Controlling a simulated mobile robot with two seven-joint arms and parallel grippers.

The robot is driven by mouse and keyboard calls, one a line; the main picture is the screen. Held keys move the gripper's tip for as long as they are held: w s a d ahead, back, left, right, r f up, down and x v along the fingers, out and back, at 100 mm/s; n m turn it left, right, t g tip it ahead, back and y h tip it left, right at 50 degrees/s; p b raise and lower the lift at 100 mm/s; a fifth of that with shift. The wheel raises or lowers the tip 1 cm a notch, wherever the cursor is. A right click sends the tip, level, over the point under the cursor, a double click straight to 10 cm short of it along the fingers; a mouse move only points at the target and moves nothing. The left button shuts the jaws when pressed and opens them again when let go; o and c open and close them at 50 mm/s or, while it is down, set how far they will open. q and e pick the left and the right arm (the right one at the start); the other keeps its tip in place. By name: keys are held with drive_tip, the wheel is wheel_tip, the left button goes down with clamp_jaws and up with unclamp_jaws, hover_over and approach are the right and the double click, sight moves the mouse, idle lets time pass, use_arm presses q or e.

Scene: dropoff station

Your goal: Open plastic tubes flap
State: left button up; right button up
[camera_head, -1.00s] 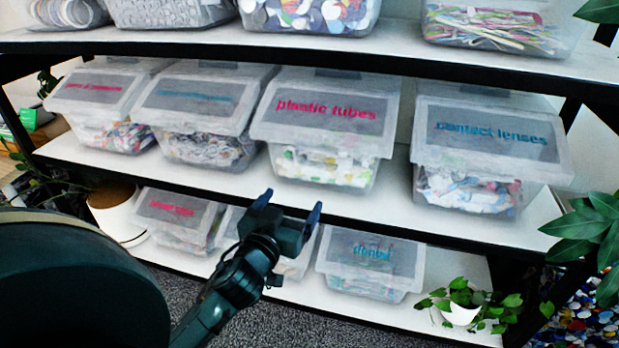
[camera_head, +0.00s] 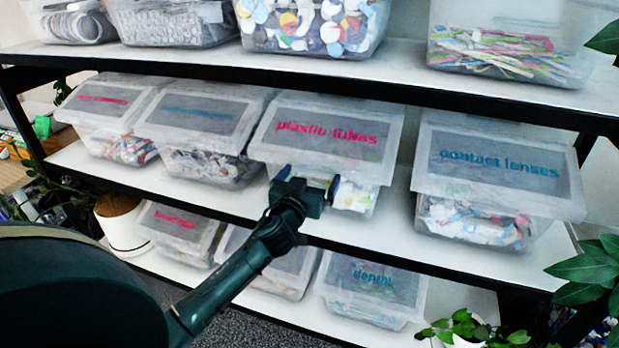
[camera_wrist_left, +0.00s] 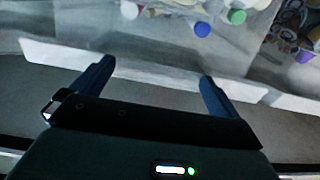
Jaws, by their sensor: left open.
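The plastic tubes bin (camera_head: 352,200) stands on the middle shelf, a clear box with pink lettering on its front flap (camera_head: 330,128). The flap is down and shut. My left gripper (camera_head: 307,180) is open and empty in front of the bin, just below the flap's lower edge, and hides part of the bin's front. In the left wrist view its two blue-tipped fingers (camera_wrist_left: 158,80) are spread apart, with a pale flap edge (camera_wrist_left: 150,68) across and just beyond them. Coloured caps show through clear plastic behind. Contact between fingers and flap cannot be told. My right gripper is not in view.
The contact lenses bin (camera_head: 475,225) stands to the right and another lidded bin (camera_head: 207,165) close on the left. The middle shelf's front edge (camera_head: 400,245) runs below. Open bins stand above, the dental bin (camera_head: 370,290) below.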

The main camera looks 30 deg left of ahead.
use_arm(q)
drive_tip(key=shift+c, duration=0.6)
drive_tip(key=c, duration=0.9)
drive_tip(key=shift+c, duration=0.4)
drive_tip(key=shift+w, duration=0.1)
